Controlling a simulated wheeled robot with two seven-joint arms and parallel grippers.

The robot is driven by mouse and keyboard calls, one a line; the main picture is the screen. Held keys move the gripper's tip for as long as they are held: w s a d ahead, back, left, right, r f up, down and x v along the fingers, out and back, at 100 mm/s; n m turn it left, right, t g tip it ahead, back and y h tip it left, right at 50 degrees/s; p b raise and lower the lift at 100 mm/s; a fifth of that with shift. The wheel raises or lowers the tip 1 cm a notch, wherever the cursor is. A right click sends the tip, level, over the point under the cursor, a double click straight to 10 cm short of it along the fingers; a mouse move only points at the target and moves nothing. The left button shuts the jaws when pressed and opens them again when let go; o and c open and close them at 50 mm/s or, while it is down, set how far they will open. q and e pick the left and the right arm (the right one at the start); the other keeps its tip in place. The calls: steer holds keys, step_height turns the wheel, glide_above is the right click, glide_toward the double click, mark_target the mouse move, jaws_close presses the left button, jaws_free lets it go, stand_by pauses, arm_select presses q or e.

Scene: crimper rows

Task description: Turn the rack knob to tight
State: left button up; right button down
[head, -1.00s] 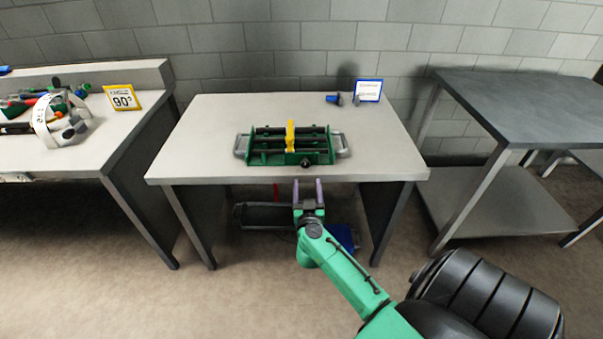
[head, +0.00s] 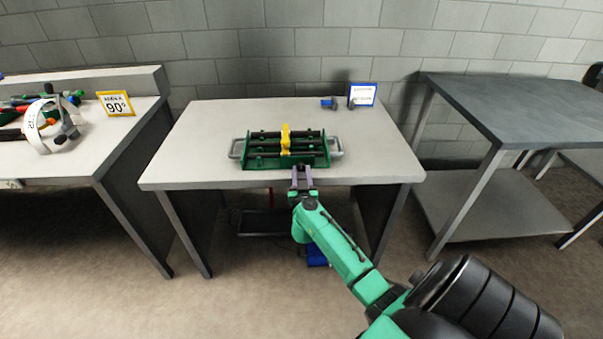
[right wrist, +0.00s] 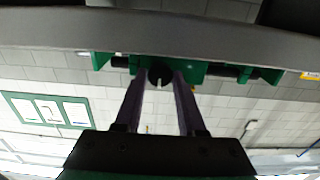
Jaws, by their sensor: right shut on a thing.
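The green rack (head: 262,164) with black rods, grey side handles and a yellow piece (head: 285,140) across its middle sits on the light table. My right gripper (head: 302,172) reaches over the table's front edge to the rack's front, right of its middle. In the right wrist view, the dark round rack knob (right wrist: 160,76) with a notch in its face sits between the fingertips of my right gripper (right wrist: 160,80), which is shut on it. In the head view the gripper hides the knob. My left gripper is out of view.
The table (head: 210,135) is clear around the rack, with a small blue item (head: 328,103) and a blue-framed sign (head: 362,95) at its back right. A bench with tools and a 90° sign (head: 116,104) stands left. A dark-topped table (head: 520,105) stands right.

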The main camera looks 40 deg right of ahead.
steer(key=shift+m+p, duration=0.6)
steer(key=shift+r+m+p, duration=0.1)
steer(key=shift+m+p, duration=0.65)
steer(key=shift+m, duration=0.35)
steer(key=m+p, duration=0.1)
steer(key=m, duration=0.8)
steer(key=shift+f, duration=0.2)
steer(key=m, duration=0.5)
steer(key=shift+m, duration=0.3)
